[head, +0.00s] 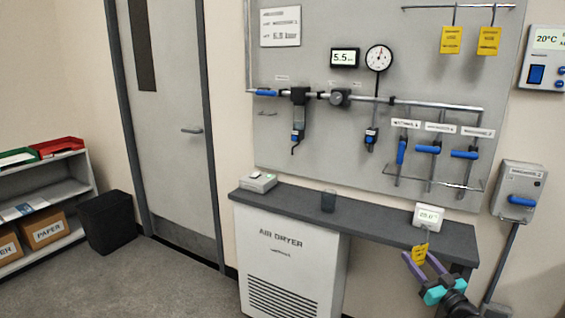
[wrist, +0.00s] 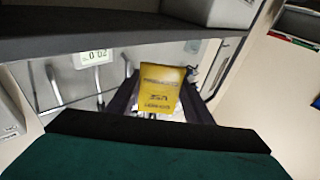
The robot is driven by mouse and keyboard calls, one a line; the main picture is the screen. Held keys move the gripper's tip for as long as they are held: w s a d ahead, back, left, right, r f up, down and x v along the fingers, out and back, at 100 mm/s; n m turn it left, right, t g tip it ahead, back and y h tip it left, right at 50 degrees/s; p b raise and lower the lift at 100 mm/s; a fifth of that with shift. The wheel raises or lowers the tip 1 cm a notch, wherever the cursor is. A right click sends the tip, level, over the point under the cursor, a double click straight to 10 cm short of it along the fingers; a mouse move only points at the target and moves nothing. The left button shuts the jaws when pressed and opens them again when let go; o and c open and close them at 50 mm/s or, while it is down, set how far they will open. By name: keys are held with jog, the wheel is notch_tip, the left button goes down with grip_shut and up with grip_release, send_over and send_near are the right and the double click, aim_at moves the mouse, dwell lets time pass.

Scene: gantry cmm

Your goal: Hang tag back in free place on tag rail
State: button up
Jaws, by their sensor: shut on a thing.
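My gripper (head: 426,266) is low at the right in the head view, in front of the right end of the shelf. It is shut on a yellow tag (head: 419,254), which shows just above the fingertips. In the wrist view the yellow tag (wrist: 160,88) is between the dark fingers, its print upside down. The tag rail (head: 458,6) is a thin bar at the top right of the grey panel. Two yellow tags hang there by hooks, a left tag (head: 452,40) and a right tag (head: 487,41). Bare rail shows left of the left tag.
The dark shelf (head: 375,220) carries a small white display (head: 428,216), a dark cup (head: 328,201) and a grey box (head: 258,182). Pipes with blue-handled valves (head: 428,149) stick out from the panel between my gripper and the rail. A switch box (head: 518,190) is at right.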

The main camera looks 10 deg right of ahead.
jog(key=a+n+g+y+p, duration=0.1)
jog(key=a+n+g+y, duration=0.3)
jog(key=a, duration=1.3)
jog(key=a+n+g+y+p, duration=0.1)
jog(key=a+n+g+y, duration=0.3)
jog(key=a+y, duration=0.5)
jog(key=a+f+n, duration=0.1)
jog(key=a, duration=0.8)
jog(key=shift+w+p, duration=0.2)
jog(key=shift+p, duration=0.15)
